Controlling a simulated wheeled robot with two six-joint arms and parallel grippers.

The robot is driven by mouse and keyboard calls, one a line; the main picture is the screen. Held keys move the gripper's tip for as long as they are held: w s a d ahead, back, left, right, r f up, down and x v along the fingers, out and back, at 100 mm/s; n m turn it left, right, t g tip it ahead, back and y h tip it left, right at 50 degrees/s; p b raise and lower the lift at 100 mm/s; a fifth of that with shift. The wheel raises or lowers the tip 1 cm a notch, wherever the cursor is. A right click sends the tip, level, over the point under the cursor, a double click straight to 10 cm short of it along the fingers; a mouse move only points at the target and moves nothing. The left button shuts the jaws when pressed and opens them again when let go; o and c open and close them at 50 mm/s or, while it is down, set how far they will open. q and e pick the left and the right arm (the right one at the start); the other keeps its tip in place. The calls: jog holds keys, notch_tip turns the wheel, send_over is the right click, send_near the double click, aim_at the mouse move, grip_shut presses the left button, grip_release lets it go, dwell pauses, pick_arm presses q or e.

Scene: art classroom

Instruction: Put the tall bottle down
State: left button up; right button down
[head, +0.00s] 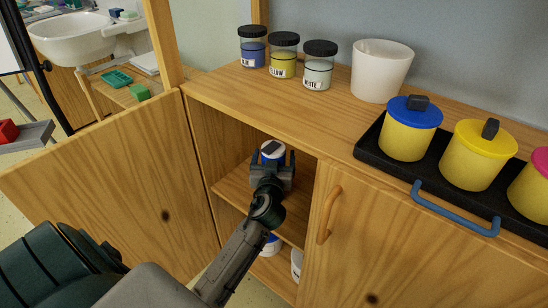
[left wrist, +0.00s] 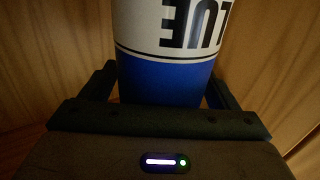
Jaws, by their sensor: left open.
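The tall bottle (left wrist: 165,80) has a white label with dark "BLUE" lettering, upside down in the left wrist view, and a blue band. In the head view its white and blue top (head: 272,150) shows inside the open cabinet, above the upper shelf (head: 232,187). My left gripper (head: 272,165) reaches into the cabinet, with its fingers on either side of the bottle. The jaws are open. The gripper hides the bottle's lower part and its base, so I cannot tell its contact with the shelf. My right gripper is not in view.
The left cabinet door (head: 110,180) stands open; the right door (head: 370,240) is shut. Containers (head: 297,262) stand on the lower shelf. On the cabinet top are paint jars (head: 284,55), a white pot (head: 381,70) and a black tray (head: 368,148) with yellow lidded pots (head: 478,155).

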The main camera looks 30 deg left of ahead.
pick_arm(q)
jog(key=shift+r, duration=0.1)
jog(key=v, duration=1.2)
